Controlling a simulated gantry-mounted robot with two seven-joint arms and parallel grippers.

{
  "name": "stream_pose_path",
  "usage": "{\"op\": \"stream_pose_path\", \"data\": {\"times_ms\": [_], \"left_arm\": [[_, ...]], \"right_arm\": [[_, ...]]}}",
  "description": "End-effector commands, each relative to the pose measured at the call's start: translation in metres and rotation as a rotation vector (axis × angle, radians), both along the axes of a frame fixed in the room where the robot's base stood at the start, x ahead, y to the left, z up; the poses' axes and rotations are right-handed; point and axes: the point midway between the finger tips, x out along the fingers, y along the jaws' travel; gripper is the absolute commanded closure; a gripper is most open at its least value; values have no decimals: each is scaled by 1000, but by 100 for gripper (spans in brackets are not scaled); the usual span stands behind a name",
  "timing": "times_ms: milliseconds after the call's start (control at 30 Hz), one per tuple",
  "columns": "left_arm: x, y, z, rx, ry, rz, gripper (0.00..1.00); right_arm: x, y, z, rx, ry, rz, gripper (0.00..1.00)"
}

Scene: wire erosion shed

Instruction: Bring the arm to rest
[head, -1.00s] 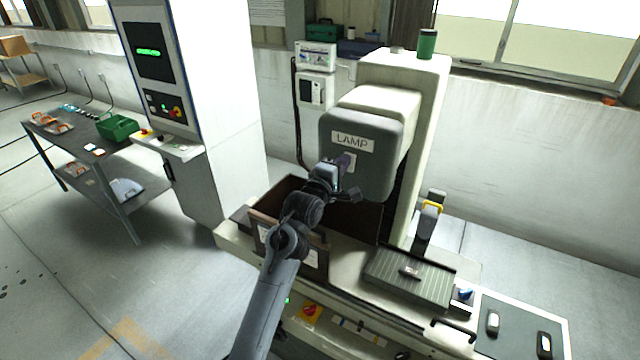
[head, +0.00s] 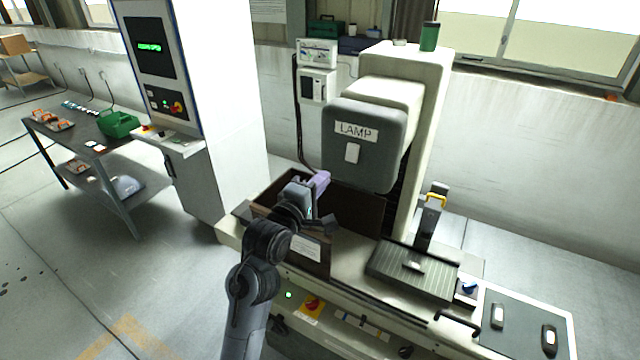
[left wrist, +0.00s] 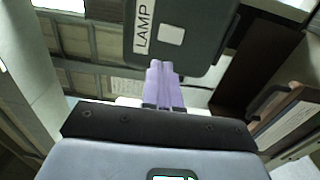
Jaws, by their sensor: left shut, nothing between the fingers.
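My left arm comes in from the bottom of the head view, in front of the machine. My left gripper (head: 321,180) has purple fingers that are shut and empty. It is below and left of the grey machine head marked LAMP (head: 365,150), apart from it, over the brown open box (head: 350,208) on the machine bed. In the left wrist view the shut fingers (left wrist: 161,68) point toward the lower edge of the LAMP head (left wrist: 185,35). The white rocker switch (head: 351,153) on that head is in plain view. My right gripper is not in view.
A ribbed plate (head: 412,272) lies on the bed to the right. A dark mat (head: 522,322) with two small items is at the lower right. A tall control cabinet (head: 225,110) stands left, and a workbench (head: 90,135) is beyond it. The floor between is clear.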

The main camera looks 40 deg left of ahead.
Motion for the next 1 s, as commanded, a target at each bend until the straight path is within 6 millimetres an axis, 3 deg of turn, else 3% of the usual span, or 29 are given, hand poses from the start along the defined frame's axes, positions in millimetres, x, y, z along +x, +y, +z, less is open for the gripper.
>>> {"op": "stream_pose_path", "data": {"times_ms": [400,533,667,767,867,1000], "left_arm": [[0,0,-1,0,3,0,100],[-3,1,-18,1,37,1,100],[-14,-1,-64,21,133,-5,100],[-35,-12,-107,58,228,-30,100],[-70,-30,-153,102,350,-67,100],[-140,-61,-213,277,586,-170,100]], "right_arm": [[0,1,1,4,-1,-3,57],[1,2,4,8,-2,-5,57],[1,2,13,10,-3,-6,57],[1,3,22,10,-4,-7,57],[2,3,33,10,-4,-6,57],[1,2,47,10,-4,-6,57]]}}
